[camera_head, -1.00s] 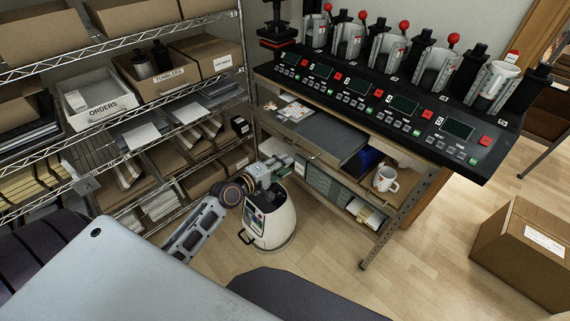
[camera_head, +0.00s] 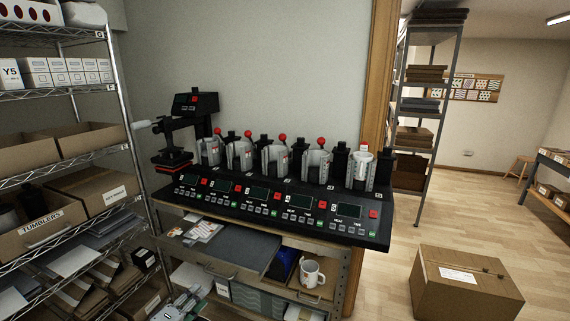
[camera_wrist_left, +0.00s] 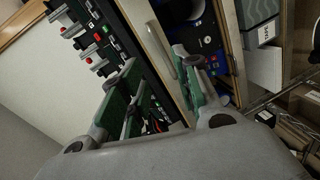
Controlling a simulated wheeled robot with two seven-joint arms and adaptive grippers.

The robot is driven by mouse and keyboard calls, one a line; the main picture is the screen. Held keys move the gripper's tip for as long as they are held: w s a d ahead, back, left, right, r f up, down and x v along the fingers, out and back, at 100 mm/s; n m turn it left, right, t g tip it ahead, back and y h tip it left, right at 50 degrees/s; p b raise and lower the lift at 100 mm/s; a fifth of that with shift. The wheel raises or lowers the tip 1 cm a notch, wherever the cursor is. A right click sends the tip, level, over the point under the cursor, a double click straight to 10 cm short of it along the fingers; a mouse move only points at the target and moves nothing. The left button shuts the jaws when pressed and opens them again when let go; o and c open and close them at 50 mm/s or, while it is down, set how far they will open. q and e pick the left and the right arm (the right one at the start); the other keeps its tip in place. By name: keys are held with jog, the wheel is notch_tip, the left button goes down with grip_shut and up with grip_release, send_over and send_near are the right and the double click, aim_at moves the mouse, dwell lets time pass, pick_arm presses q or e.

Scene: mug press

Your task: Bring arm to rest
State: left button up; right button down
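My left gripper (camera_head: 185,304) shows at the bottom edge of the head view, low in front of the bench and beside the wire shelves. In the left wrist view its green-padded fingers (camera_wrist_left: 160,82) stand apart with nothing held between them. My right gripper is not in view. The mug press (camera_head: 280,209) is a long black unit with several stations, displays and red-knobbed levers. A white mug (camera_head: 361,167) sits in the rightmost station. Another white mug (camera_head: 312,273) stands on the shelf under the bench top.
A wire rack (camera_head: 128,120) with boxes and paper stands at the left. A cardboard box (camera_head: 465,286) rests on the floor at the right, with clear floor around it. A dark heat press (camera_head: 183,135) stands at the bench's left end.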

pick_arm(q)
jog(key=s+a+f+m+g+y, duration=0.15)
jog(key=a+f+m, duration=0.25)
jog(key=f, duration=0.5)
jog(key=s+a+f+m+g+y, duration=0.1)
jog(key=a+f+m+y, duration=0.2)
jog(key=f, duration=0.7)
jog(key=s+a+f+m+g+y, duration=0.1)
jog(key=s+a+f+m+g, duration=0.15)
jog(key=s+f, duration=0.6)
jog(key=s+a+f+m+g, duration=0.2)
jog(key=s+a+f, duration=0.15)
jog(key=f, duration=0.95)
jog(key=s+d+f+m+g, duration=0.1)
jog(key=s+d+f+g, duration=0.15)
jog(key=s+f, duration=0.85)
jog(key=s+d+f+m+g, duration=0.1)
jog(key=s+f+m+g, duration=0.35)
jog(key=s, duration=1.05)
jog(key=s+d+f+n, duration=0.3)
jog(key=s+d+f, duration=0.15)
jog(key=s, duration=0.35)
jog(key=d, duration=0.3)
jog(key=w+d, duration=0.1)
jog(key=d, duration=0.1)
jog(key=shift+d+f, duration=0.15)
